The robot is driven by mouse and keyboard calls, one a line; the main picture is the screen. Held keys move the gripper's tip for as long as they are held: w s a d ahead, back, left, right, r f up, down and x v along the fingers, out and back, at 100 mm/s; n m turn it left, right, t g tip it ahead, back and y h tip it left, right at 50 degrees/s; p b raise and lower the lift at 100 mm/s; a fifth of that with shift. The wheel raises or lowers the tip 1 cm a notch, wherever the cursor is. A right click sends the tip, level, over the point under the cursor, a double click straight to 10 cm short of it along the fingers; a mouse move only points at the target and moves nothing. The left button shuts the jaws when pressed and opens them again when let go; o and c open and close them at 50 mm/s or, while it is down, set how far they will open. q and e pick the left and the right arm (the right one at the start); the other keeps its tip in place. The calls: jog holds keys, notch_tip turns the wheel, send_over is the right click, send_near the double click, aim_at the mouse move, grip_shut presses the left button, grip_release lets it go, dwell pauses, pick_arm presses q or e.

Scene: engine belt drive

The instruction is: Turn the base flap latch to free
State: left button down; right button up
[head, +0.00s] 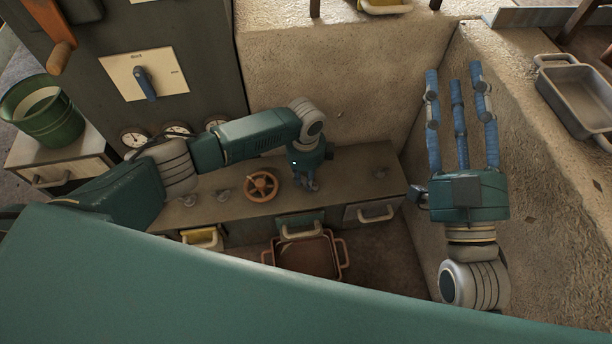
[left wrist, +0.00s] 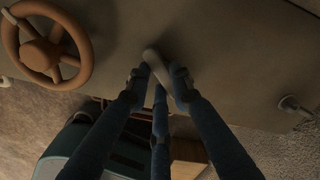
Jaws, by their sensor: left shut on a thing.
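A small grey latch handle (left wrist: 154,62) stands on the top of a low grey-brown cabinet, between the three blue fingers of my left gripper (left wrist: 157,82). The fingers are shut on it from its sides. In the head view my left gripper (head: 308,182) points down at the cabinet top, right of an orange-brown handwheel (head: 261,186), and hides the handle. My right gripper (head: 460,105) is open and empty, its fingers apart and pointing up the picture, near the right stone wall. I cannot tell from any label which latch this is.
Other small grey latches stand on the cabinet top, one at right (head: 379,173) and two at left (head: 222,196). Drawers with handles (head: 301,226) line its front above a brown tray (head: 306,257).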

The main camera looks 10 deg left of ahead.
pick_arm(q)
jog(key=m, duration=0.2)
jog(key=shift+m, duration=0.4)
jog(key=m, duration=0.2)
jog(key=shift+m+p, duration=0.3)
jog(key=shift+m, duration=1.1)
jog(key=shift+a+m, duration=0.1)
jog(key=shift+m, duration=0.7)
pick_arm(e)
jog(key=shift+w+d+f+g+h, duration=0.1)
jog(key=shift+w+f+g+h, duration=0.2)
jog(key=shift+f, duration=0.4)
jog(key=shift+w+a+f+g+y, duration=0.1)
jog(key=shift+f+g, duration=0.25)
jog(key=shift+f, duration=0.3)
jog(key=shift+w+d+f+g+h, duration=0.1)
jog(key=shift+w+f+g+h, duration=0.2)
jog(key=shift+f, duration=0.4)
jog(key=shift+s+r, duration=0.1)
pick_arm(q)
jog(key=c, duration=1.5)
grip_release()
jog(key=shift+w, duration=0.1)
jog(key=shift+r, duration=0.1)
